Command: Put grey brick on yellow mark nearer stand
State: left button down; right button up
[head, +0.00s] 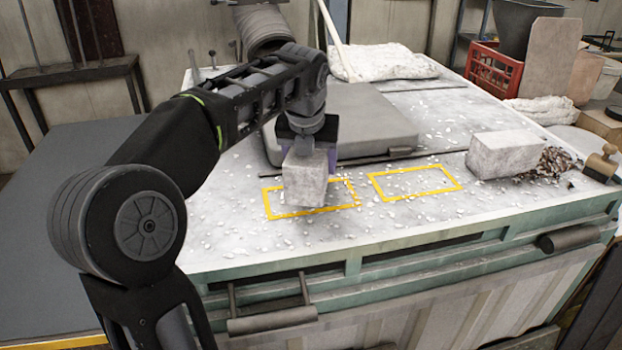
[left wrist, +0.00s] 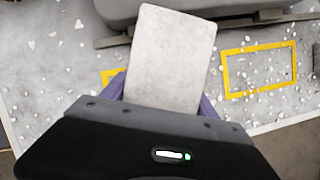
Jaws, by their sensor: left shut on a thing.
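My left gripper (head: 307,150) is shut on a grey brick (head: 305,180), which also fills the middle of the left wrist view (left wrist: 170,55). The brick hangs down between the purple fingers, over the left yellow mark (head: 335,206). I cannot tell whether its underside touches the table. It hides much of that mark; only a corner shows in the left wrist view (left wrist: 111,76). The right yellow mark (head: 414,195) is empty apart from white chips, also in the left wrist view (left wrist: 259,69). My right gripper is not in view.
A flat grey block-like object (head: 365,125) lies just behind the marks; I cannot tell if it is the stand. Another pale brick (head: 505,154) and a brush (head: 601,163) lie at the right. A red crate (head: 494,72) stands at the back right. White chips litter the tabletop (head: 400,230).

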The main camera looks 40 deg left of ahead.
aim_at(310, 163)
pick_arm(q)
jog(key=shift+f, duration=2)
jog(key=shift+f, duration=0.1)
jog(key=shift+c, duration=1.1)
grip_release()
jog(key=p+v, duration=0.1)
jog(key=v, duration=1.1)
jog(key=shift+s, duration=0.1)
